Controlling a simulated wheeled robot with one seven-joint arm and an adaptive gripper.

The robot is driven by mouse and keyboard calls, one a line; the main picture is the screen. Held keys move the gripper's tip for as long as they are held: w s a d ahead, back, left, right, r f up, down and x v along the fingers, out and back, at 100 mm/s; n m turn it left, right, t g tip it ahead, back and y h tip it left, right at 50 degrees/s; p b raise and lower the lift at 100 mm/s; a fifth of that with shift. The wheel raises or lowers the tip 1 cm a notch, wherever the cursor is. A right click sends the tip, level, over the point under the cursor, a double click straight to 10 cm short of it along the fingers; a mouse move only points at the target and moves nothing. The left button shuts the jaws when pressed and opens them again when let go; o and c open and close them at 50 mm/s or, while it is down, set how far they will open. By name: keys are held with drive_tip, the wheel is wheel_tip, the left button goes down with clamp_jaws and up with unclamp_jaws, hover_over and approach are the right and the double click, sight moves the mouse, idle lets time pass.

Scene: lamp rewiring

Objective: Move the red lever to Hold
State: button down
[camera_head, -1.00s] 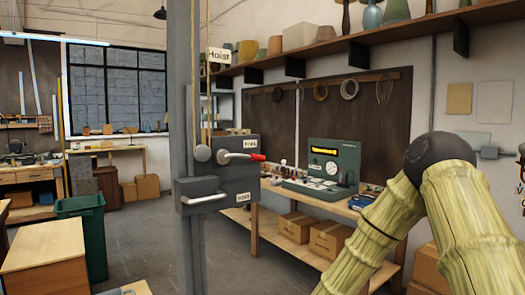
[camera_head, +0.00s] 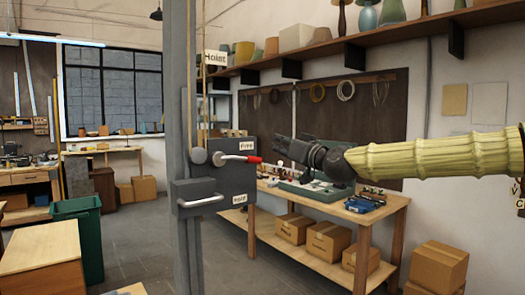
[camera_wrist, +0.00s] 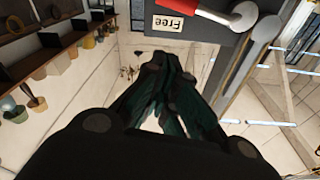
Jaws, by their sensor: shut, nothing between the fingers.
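The lever has a metal shaft and a red tip (camera_head: 253,160). It sticks out to the right from the dark grey hoist box (camera_head: 215,183) on a post, just below the "Free" label (camera_head: 246,145). The "Hold" label (camera_head: 239,198) sits lower on the box. My gripper (camera_head: 278,145) is shut and empty, a short way right of the red tip and apart from it. In the wrist view my gripper (camera_wrist: 165,62) points toward the box, with the red lever (camera_wrist: 205,8) and the "Free" label (camera_wrist: 175,25) at the top edge.
A pale handle bar (camera_head: 201,201) juts from the box's lower front. A green bin (camera_head: 78,235) and a wooden cabinet (camera_head: 40,260) are at left. Floor between bin and bench is open.

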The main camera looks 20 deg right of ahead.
drive_tip(key=w+a+f+p, duration=0.2)
drive_tip(key=w+a+p, duration=0.1)
drive_tip(key=w, duration=0.5)
drive_tip(key=shift+w+a+f+p, duration=0.2)
drive_tip(key=shift+a+p, duration=0.1)
drive_tip(key=shift+p, duration=0.6)
